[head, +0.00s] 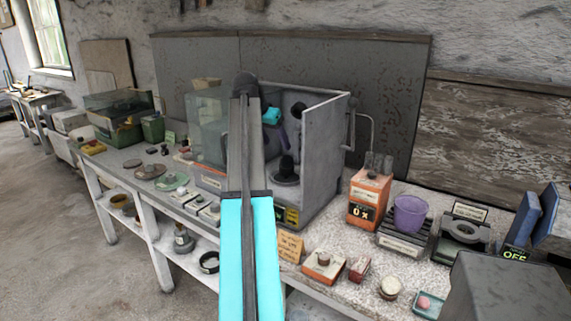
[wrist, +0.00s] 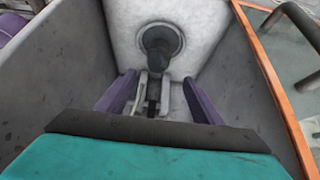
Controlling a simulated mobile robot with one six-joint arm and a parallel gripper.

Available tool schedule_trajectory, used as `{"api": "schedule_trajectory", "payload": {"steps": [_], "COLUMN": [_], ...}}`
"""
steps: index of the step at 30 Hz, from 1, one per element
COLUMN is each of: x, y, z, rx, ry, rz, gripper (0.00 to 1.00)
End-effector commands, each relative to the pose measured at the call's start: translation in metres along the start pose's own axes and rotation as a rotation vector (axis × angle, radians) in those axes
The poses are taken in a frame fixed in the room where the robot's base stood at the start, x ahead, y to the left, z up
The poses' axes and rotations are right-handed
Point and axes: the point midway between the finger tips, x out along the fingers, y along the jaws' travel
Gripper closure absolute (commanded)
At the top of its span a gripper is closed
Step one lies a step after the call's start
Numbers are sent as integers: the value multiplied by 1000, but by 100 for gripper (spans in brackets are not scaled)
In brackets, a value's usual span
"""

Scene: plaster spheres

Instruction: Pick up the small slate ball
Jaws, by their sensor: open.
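A small dark slate-coloured ball (head: 287,161) sits on a dark round base inside an open-fronted grey case (head: 321,150). In the wrist view a dark rounded form (wrist: 160,40), which looks like the same ball on its base, lies beyond my fingertips near the top. My gripper (head: 283,146) is inside the case, just above the ball, partly hidden by my arm. In the wrist view the two purple fingers of my gripper (wrist: 160,80) stand apart, with no object clearly held. I cannot tell the exact gap to the ball.
The case walls stand close on both sides of my gripper. An orange box (head: 369,198), a purple cup (head: 410,213) and a dark device (head: 460,238) stand to the right on the bench. Small boxes and a card (head: 289,245) lie in front.

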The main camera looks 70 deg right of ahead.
Motion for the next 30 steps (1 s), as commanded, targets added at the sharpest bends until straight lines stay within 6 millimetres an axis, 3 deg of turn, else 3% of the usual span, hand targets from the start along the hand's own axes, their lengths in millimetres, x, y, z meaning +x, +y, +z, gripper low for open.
{"api": "schedule_trajectory", "payload": {"steps": [6, 12, 30], "x": [31, 48, 61], "y": [0, 1, 2], "z": [0, 0, -1], "rx": [0, 1, 2], "ry": [-1, 0, 0], "rz": [1, 1, 1], "gripper": [39, 39, 39]}}
